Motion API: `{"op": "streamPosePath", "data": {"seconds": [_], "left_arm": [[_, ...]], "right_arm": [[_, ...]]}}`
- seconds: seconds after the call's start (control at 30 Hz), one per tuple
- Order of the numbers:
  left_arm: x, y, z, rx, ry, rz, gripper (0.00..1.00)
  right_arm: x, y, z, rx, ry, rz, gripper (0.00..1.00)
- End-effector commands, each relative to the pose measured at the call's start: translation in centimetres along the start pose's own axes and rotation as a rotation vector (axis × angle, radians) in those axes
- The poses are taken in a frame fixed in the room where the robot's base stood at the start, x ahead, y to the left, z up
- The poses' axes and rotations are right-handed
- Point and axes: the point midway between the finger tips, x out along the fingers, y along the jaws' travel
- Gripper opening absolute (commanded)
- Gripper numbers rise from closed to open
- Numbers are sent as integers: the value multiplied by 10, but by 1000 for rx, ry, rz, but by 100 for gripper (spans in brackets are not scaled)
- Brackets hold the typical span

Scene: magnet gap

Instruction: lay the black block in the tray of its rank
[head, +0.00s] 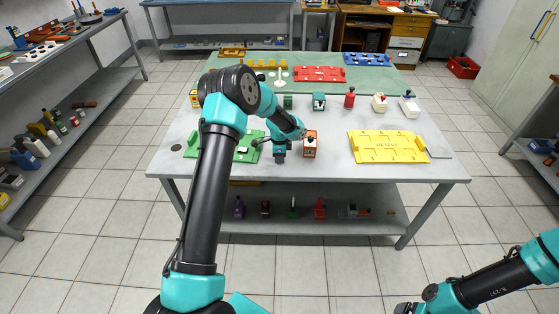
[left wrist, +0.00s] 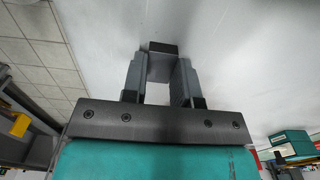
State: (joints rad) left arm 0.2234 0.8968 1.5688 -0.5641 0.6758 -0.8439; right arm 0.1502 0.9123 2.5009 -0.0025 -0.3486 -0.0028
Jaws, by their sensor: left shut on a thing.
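My left gripper (head: 280,155) is low over the front middle of the grey table. In the left wrist view, its two grey fingers (left wrist: 163,82) are shut on a small black block (left wrist: 163,48), whose dark end shows between the fingertips. In the head view the block is too small and dark to tell apart from the fingers. A green tray (head: 190,152) lies left of the gripper, partly hidden by my left arm. A yellow tray (head: 387,146) lies to the right. A red tray (head: 320,74) and a blue tray (head: 367,59) lie at the back.
An orange block-like object (head: 310,146) stands just right of the left gripper. Behind it stand a green object (head: 319,102), a red bottle-like object (head: 350,98) and two whitish ones. A green mat (head: 285,60) covers the table's back. The table is clear between the orange object and the yellow tray.

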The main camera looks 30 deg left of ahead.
Motion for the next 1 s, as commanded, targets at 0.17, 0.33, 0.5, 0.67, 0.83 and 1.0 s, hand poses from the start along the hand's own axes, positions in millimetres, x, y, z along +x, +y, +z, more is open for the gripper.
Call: {"op": "streamPosePath", "data": {"seconds": [0.17, 0.33, 0.5, 0.67, 0.83, 1.0], "left_arm": [[-4, 0, 0, 0, 0, -1, 6], [-14, 0, -1, 1, 1, -2, 6], [-25, 0, 0, 0, 1, -1, 6], [-34, 0, 0, 0, 0, -2, 6], [-45, 0, 0, -1, 0, -1, 6], [-50, 0, 0, 0, 0, 0, 6]], "right_arm": [[0, 0, 0, 0, 0, 0, 89], [0, 0, 0, 0, 0, 0, 89], [0, 0, 0, 0, 0, 0, 89], [0, 0, 0, 0, 0, 0, 89], [0, 0, 0, 0, 0, 0, 89], [0, 0, 0, 0, 0, 0, 89]]}}
